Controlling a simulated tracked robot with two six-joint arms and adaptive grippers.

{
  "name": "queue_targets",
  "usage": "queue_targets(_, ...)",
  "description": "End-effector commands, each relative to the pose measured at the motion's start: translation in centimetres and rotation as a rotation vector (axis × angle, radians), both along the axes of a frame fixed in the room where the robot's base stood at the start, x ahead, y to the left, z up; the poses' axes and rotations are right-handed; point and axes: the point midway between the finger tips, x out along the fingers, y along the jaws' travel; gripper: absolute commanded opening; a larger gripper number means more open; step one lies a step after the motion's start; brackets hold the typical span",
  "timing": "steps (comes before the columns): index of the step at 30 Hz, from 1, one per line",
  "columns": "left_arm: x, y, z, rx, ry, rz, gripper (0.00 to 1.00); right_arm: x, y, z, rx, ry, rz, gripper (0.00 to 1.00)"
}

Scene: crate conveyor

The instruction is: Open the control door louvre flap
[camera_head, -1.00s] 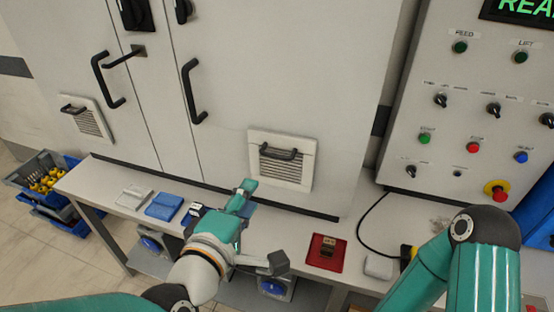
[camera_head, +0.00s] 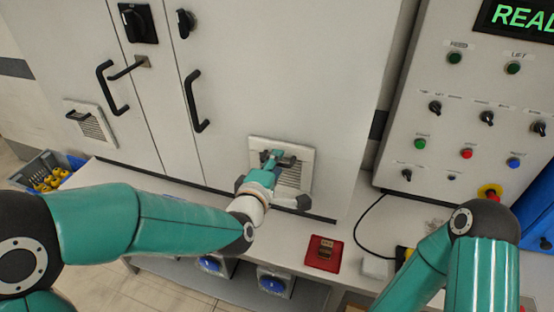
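The louvre flap (camera_head: 294,178) is a white slatted square with a dark handle, low on the right cabinet door (camera_head: 270,70). My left gripper (camera_head: 274,157) is in front of it, with its fingers at the handle. The gripper covers most of the handle, so I cannot tell whether the fingers are closed on it. The flap looks flush with the door. A second louvre flap (camera_head: 90,123) with its own handle sits on the left door. My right arm shows at the lower right, but its gripper is out of view.
A shelf (camera_head: 212,199) runs below the doors. A red tray (camera_head: 324,254) lies on it, right of the flap. A control panel (camera_head: 470,110) with buttons and knobs stands at the right. A crate of yellow parts (camera_head: 45,172) is at far left.

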Motion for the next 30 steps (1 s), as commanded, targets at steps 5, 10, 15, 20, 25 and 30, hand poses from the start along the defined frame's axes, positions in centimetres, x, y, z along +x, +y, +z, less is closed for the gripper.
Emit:
queue_targets(5,0.90,-0.30,-0.26,0.000,0.001,0.000,0.36,0.00,0.00,0.28,0.000,0.000,0.000,0.40)
queue_targets(10,0.99,-0.31,-0.28,0.000,0.000,0.000,0.36,0.00,0.00,0.24,0.000,0.000,0.000,0.40)
queue_targets(15,0.96,-0.29,-0.27,0.000,0.000,0.000,0.23,0.00,0.00,0.24,0.000,0.000,0.000,0.40)
queue_targets(20,0.94,-0.28,-0.28,0.000,0.001,0.000,0.00,0.00,0.01,0.25,0.000,0.000,0.000,0.40)
queue_targets(25,0.93,-0.26,-0.31,0.001,0.002,0.000,0.00,0.00,0.00,0.24,0.000,0.000,0.000,0.40)
queue_targets(30,0.91,-0.51,-0.37,0.001,0.003,0.000,0.00,0.00,0.00,0.23,0.000,0.000,0.000,0.40)
